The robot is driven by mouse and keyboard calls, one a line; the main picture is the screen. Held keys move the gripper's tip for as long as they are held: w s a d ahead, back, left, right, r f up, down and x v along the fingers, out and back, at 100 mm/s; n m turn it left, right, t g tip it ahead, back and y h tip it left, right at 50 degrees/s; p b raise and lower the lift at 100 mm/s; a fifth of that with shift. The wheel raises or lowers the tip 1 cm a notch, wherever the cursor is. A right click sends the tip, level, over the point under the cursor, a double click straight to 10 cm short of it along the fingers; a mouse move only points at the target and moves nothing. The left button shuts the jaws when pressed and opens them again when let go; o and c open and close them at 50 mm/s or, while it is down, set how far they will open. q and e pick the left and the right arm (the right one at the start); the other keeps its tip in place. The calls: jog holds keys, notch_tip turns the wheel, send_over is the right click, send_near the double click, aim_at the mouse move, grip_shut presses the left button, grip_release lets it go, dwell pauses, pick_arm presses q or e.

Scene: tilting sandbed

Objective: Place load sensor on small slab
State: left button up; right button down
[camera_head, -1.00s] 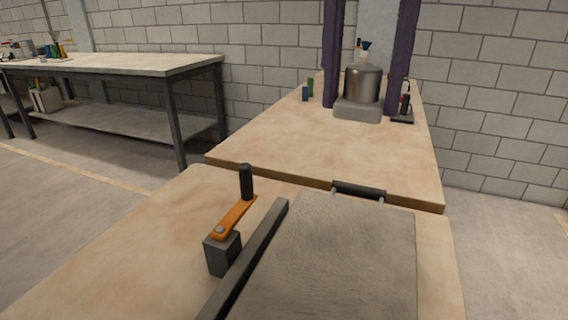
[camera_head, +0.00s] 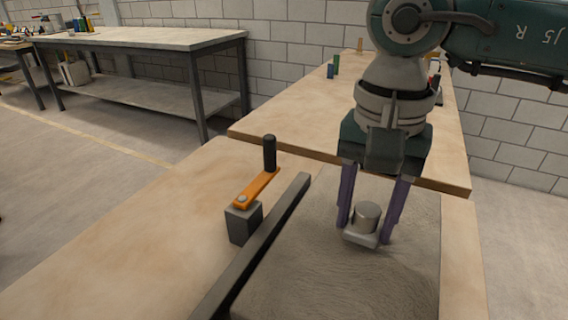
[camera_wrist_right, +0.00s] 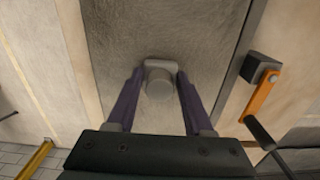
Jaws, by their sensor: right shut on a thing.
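My right gripper (camera_head: 372,232) points down over the sandbed (camera_head: 330,285) with its purple fingers shut on the load sensor, a silver cylinder (camera_head: 367,216) standing on a pale grey block (camera_head: 361,238). I cannot tell whether that block is the sensor's foot or the small slab. No other slab shows in the bed. In the right wrist view the cylinder (camera_wrist_right: 159,82) lies between the fingertips over the grey bed surface (camera_wrist_right: 120,30). I cannot tell whether the block touches the sand. My left gripper is out of view.
A dark rail (camera_head: 262,240) edges the bed on the left. Beside it stands a dark block with an orange crank (camera_head: 256,190) and upright black handle. A wooden table (camera_head: 290,115) adjoins at the back, with small bottles (camera_head: 333,67). A workbench (camera_head: 140,40) stands left, across open floor.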

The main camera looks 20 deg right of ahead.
aim_at(368, 209)
jog(key=shift+f, duration=0.45)
jog(key=shift+f, duration=0.1)
jog(key=shift+c, duration=1.4)
grip_release()
jog(key=shift+r, duration=0.35)
notch_tip(368, 209, up, 12)
jog(key=shift+f, duration=0.15)
